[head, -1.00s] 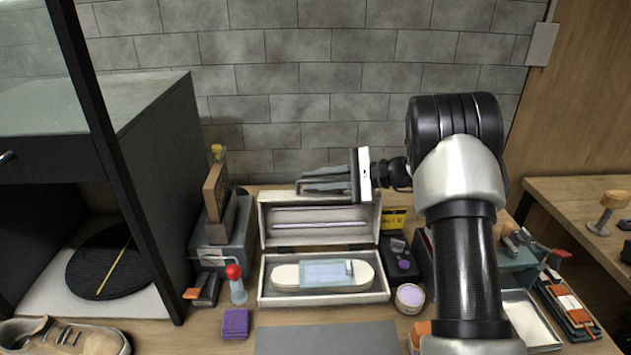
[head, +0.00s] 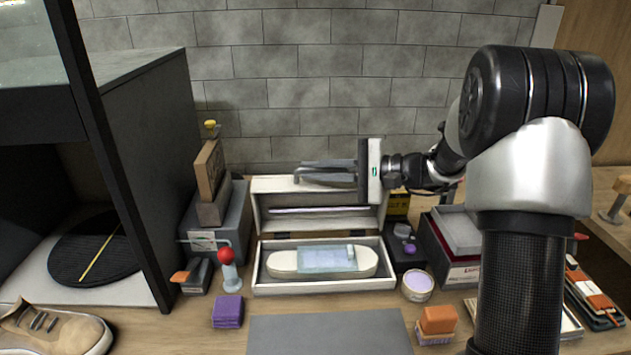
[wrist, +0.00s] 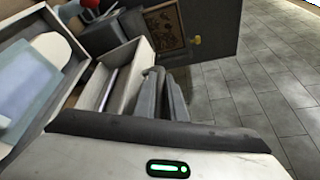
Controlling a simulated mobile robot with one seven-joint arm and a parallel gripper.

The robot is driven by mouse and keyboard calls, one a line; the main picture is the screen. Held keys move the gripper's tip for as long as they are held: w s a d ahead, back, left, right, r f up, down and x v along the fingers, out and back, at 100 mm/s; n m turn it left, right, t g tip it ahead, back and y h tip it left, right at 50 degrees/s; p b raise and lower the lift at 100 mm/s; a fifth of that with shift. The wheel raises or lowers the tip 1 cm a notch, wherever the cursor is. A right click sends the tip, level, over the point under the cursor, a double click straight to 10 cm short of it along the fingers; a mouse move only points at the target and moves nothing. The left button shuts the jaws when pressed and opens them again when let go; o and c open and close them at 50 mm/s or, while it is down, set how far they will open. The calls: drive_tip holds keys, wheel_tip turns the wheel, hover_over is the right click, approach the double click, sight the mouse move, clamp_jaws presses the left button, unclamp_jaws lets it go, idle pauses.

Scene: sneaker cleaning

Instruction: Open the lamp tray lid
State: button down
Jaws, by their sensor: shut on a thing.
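The lamp tray (head: 325,288) stands on the bench in the head view as a pale box. A white oval lamp with a bluish panel (head: 320,260) lies inside it. Its lid (head: 258,212) stands raised at the back, with a tube along its inner face; it also shows in the wrist view (wrist: 125,75). My gripper (head: 300,173) comes in from the right at the lid's top edge, its fingers pointing left and shut on the lid. In the wrist view my gripper (wrist: 162,82) lies along the lid's edge; the exact contact is partly hidden.
A grey box with a wooden block (head: 210,170) stands left of the tray. A red-knobbed tool (head: 228,265), a purple block (head: 227,311) and a round tin (head: 417,285) are close by. A grey mat (head: 325,333) lies in front. A brick wall rises behind.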

drive_tip(key=shift+s+r, duration=0.1)
drive_tip(key=shift+s, duration=0.05)
drive_tip(key=c, duration=2.1)
unclamp_jaws()
drive_tip(key=shift+d, duration=0.15)
drive_tip(key=p+v, duration=0.1)
drive_tip(key=v, duration=1.6)
drive_tip(key=shift+s, duration=0.15)
